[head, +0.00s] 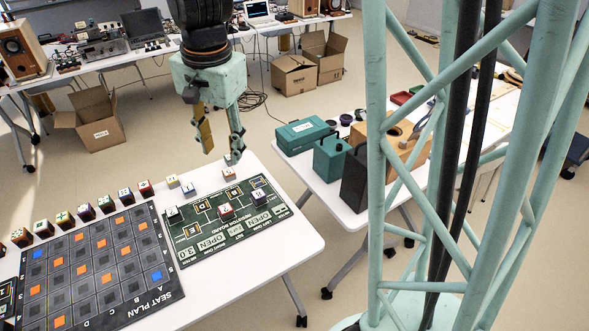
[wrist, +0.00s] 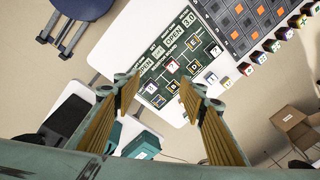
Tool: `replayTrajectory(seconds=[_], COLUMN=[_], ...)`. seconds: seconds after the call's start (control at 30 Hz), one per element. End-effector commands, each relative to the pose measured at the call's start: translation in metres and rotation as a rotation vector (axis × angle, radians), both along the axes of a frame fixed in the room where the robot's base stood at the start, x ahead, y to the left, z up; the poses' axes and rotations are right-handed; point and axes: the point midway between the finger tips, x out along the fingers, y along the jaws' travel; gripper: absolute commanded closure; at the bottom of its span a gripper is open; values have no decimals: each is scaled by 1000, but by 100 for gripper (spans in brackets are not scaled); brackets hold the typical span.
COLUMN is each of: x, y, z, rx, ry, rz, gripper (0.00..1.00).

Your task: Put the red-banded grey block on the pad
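My gripper (head: 220,153) is open and empty above the far edge of the green resistor board (head: 205,252). Its two yellow-padded fingers stand apart in the wrist view (wrist: 159,83). A small pale-topped block with a reddish band (head: 228,173) sits at the board's far edge, just below the fingertips; it looks most like the red-banded grey block, but is too small to be sure. Another block with a red side and a "?" top (head: 226,211) stands on the board and shows in the wrist view (wrist: 172,65). I cannot tell which marked square is the pad.
A purple-sided block (head: 259,197) and a dark, white-topped block (head: 173,215) also stand on the board. The seat plan mat (head: 158,294) lies left, with several blocks along its far edge. A second table (head: 345,213) holds teal boxes (head: 303,135) and a black box (head: 354,182).

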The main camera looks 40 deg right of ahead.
Motion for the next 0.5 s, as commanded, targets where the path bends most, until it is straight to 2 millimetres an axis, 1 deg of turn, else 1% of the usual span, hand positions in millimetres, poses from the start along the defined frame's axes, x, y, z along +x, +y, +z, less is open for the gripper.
replayTrajectory(seconds=[0.03,0.1,0.5], x=[-7,-16,-70], y=[0,0,0], z=[8,18,69], rx=[-3,-8,-41], ry=[-8,-16,-60], rz=[23,56,251], gripper=[62,62,62])
